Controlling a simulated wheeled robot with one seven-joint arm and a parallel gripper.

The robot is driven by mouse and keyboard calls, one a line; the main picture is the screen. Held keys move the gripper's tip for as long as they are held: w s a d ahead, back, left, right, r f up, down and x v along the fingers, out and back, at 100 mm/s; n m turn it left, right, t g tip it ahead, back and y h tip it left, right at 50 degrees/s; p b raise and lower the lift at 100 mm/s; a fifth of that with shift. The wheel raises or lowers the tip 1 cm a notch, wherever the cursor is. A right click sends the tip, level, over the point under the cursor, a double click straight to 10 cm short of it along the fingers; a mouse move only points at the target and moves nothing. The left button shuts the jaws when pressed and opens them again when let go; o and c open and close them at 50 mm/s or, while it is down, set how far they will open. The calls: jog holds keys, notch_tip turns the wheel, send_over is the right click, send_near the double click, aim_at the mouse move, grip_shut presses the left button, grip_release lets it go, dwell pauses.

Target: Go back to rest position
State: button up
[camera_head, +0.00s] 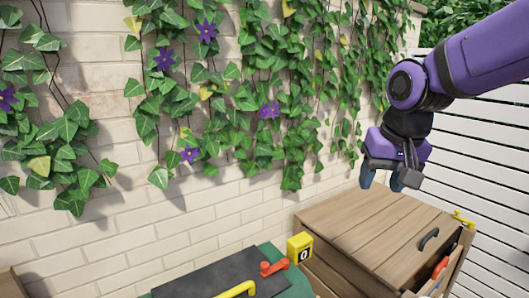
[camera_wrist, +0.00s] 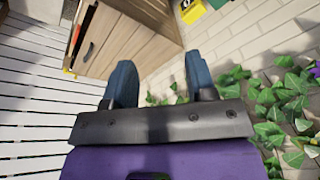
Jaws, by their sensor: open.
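My gripper (camera_head: 381,180) hangs from my purple arm at the right of the head view, above a wooden chest. Its two blue-grey fingers point down. In the wrist view my gripper (camera_wrist: 160,80) shows its fingers spread apart with nothing between them. It touches nothing that I can see.
The wooden chest (camera_head: 375,225) with a dark handle stands below my gripper. To its left are a yellow block marked 0 (camera_head: 300,248), a red handle (camera_head: 273,267) and a yellow handle (camera_head: 237,290). An ivy-covered brick wall (camera_head: 235,205) stands behind, a white slatted fence (camera_head: 480,150) at right.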

jog(key=s+d+r+t, duration=0.1)
jog(key=s+d, duration=0.3)
jog(key=s, duration=0.3)
jog(key=s+d+r+n+t, duration=0.1)
jog(key=s+d, duration=0.4)
jog(key=s, duration=0.3)
jog(key=shift+r+h, duration=0.15)
jog(key=shift+h, duration=0.25)
dwell(0.4)
jog(key=shift+c, duration=0.6)
jog(key=shift+a, duration=0.15)
jog(key=shift+c, duration=0.2)
